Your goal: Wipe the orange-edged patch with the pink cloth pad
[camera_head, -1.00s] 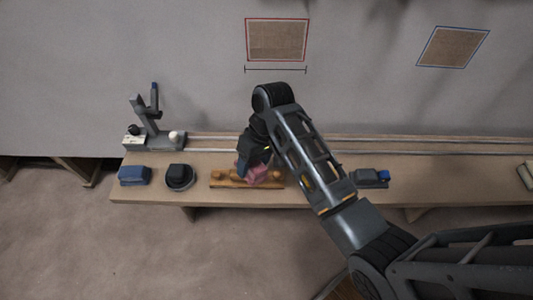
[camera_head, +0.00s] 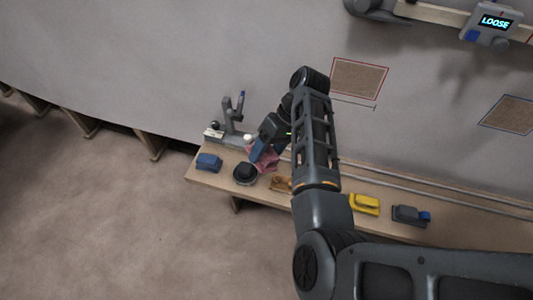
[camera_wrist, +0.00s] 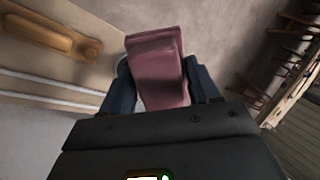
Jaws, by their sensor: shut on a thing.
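My gripper (camera_head: 268,143) is shut on the pink cloth pad (camera_head: 263,160) near the left end of the bench, in front of the grey wall. In the wrist view the pink pad (camera_wrist: 160,70) sits between the two dark fingers of my gripper (camera_wrist: 162,84). On the wall, right of my arm, is a brown patch with a red edge (camera_head: 359,77). A brown patch with a blue edge (camera_head: 510,114) is farther right. I see no edge that is plainly orange. My gripper and pad are apart from both patches.
The bench (camera_head: 390,200) bears a blue block (camera_head: 208,162), a black round thing (camera_head: 245,173), a wooden piece (camera_head: 280,184), a yellow tool (camera_head: 365,204) and a grey tool (camera_head: 411,215). A grey stand (camera_head: 232,118) is at its left end. A display (camera_head: 493,24) reads "LOOSE".

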